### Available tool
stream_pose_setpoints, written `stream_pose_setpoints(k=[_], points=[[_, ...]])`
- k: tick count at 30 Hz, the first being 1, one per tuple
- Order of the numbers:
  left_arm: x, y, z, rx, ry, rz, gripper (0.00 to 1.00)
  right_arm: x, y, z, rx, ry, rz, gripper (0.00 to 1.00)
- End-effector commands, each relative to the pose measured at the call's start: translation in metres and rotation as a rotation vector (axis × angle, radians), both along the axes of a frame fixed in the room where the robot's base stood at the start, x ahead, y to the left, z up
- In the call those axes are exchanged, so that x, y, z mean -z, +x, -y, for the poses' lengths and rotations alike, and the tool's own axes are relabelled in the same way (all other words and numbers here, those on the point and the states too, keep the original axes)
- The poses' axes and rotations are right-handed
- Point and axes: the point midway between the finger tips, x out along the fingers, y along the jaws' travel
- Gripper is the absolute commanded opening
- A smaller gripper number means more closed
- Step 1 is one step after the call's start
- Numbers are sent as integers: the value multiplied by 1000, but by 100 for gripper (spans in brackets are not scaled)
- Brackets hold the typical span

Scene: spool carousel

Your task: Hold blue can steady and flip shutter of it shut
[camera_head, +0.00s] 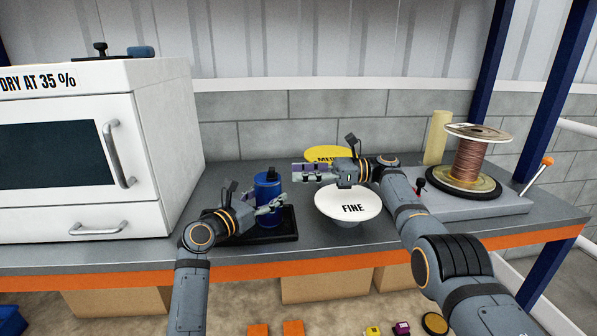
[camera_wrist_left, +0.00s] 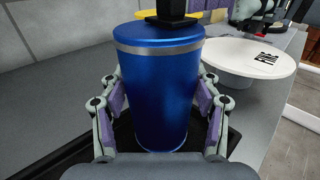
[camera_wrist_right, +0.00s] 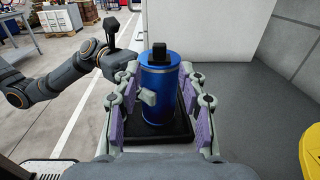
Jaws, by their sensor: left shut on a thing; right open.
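The blue can (camera_head: 267,192) stands upright on a black tray (camera_head: 285,226) on the bench. It has a silver band near its top and a black block on top; it also shows in the left wrist view (camera_wrist_left: 160,95) and the right wrist view (camera_wrist_right: 158,90). My left gripper (camera_head: 272,205) is shut around the can's body, with a finger on each side (camera_wrist_left: 160,100). My right gripper (camera_head: 305,173) is open and empty, to the right of the can and at about its top height. Its fingers frame the can from a distance in the right wrist view (camera_wrist_right: 160,105). I cannot tell the shutter's state.
A white dish marked FINE (camera_head: 348,204) stands right of the can, below my right gripper. A yellow dish (camera_head: 328,154) is behind it. A white dryer cabinet (camera_head: 165,150) stands left. A copper wire spool (camera_head: 470,160) stands at the right.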

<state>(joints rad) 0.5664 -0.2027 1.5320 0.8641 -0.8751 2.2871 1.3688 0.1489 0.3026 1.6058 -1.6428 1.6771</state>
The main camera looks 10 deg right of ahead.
Motion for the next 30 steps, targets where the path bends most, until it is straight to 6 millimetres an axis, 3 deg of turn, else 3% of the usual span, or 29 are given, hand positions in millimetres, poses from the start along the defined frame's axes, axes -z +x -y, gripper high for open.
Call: stream_pose_setpoints(k=[1, 2, 7, 20, 30], points=[[0, 0, 0, 0, 0, 0, 23, 0, 0, 0, 0, 0, 0, 42], [0, 0, 0, 0, 0, 0, 67, 0, 0, 0, 0, 0, 0, 42], [0, 0, 0, 0, 0, 0, 89, 0, 0, 0, 0, 0, 0, 42], [1, -6, -7, -2, 1, -1, 89, 0, 0, 0, 0, 0, 0, 42], [2, -64, -60, -3, 6, 0, 89, 0, 0, 0, 0, 0, 0, 42]])
